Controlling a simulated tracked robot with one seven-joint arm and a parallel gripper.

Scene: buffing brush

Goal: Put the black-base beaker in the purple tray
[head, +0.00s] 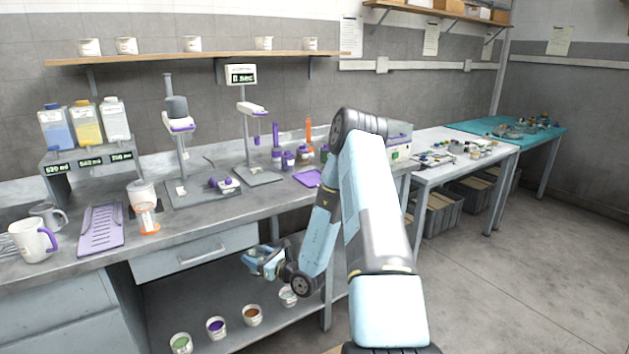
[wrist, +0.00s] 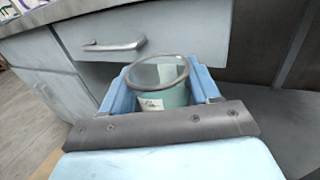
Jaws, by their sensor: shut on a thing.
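My gripper (head: 264,262) is low in front of the bench, below the bench top and near the drawer. In the wrist view its blue jaws are shut on a clear beaker (wrist: 160,98) with a round rim, a white label and a greenish tint. The beaker's base is hidden, so its colour cannot be told. In the head view the beaker cannot be made out. A flat purple tray (head: 307,178) lies on the bench top, partly behind my arm. A larger purple slotted piece (head: 100,228) lies at the left of the bench.
The bench drawer (head: 196,251) is close to my gripper; its handle (wrist: 113,45) shows in the wrist view. Several small tubs, one green (head: 181,343), stand on the lower shelf. A balance (head: 262,174) stands left of the flat tray, with purple-capped bottles (head: 288,160) behind.

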